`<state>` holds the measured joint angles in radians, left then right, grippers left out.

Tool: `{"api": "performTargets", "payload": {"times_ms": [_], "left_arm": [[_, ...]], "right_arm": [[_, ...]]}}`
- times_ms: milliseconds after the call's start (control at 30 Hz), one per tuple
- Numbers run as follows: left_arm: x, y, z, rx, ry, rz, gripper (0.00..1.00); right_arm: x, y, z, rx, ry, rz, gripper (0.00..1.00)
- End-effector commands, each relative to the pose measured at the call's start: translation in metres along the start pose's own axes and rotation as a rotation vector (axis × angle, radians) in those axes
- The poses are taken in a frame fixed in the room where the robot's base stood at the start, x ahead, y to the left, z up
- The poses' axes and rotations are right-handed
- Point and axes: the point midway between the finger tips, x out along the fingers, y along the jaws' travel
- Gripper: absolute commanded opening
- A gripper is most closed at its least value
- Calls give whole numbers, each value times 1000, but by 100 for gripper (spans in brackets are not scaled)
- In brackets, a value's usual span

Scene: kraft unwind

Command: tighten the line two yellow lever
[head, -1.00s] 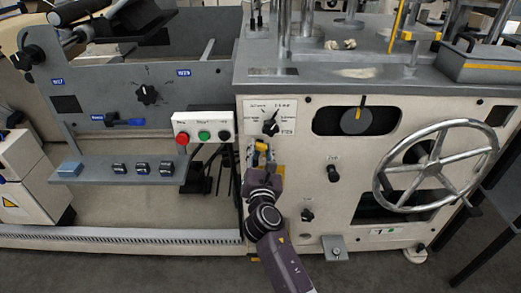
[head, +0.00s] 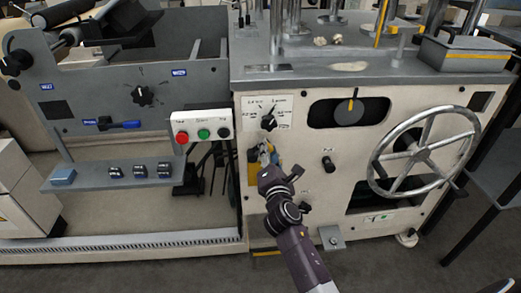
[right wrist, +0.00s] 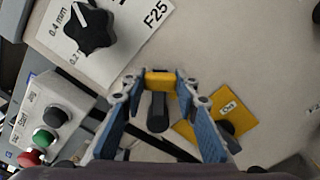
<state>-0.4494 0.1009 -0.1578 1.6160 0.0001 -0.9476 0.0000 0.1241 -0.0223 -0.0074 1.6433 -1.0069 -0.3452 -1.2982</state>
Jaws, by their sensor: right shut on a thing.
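The yellow lever (right wrist: 160,82) is on the cream front panel of the machine, with a dark stem (right wrist: 157,112) below its yellow end in the right wrist view. My right gripper (right wrist: 158,88) is shut on this yellow end, one blue-padded finger on each side. In the head view my right gripper (head: 267,156) is below the dial plate and largely hides the lever. A yellow plate (right wrist: 190,129) with a small white label and a dark round part lies beside the lever; its label is too small to read surely. My left gripper is not in view.
A black pointer knob (head: 268,122) sits just above the gripper. A button box (head: 202,129) with red, green and black buttons juts out to the left. A black knob (head: 328,164) and a large handwheel (head: 425,150) are to the right.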

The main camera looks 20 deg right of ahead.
Motion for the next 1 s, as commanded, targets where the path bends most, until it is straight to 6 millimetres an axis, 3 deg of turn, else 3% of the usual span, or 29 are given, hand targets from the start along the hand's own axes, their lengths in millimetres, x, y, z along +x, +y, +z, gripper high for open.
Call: {"api": "performTargets", "payload": {"times_ms": [400,700,1000], "left_arm": [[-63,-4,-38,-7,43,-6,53],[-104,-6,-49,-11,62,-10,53],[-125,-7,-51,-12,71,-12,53]], "right_arm": [[0,-28,-8,385,0,-2,0],[0,-39,-13,588,0,-3,0],[0,-43,-16,684,1,-3,0]]}}
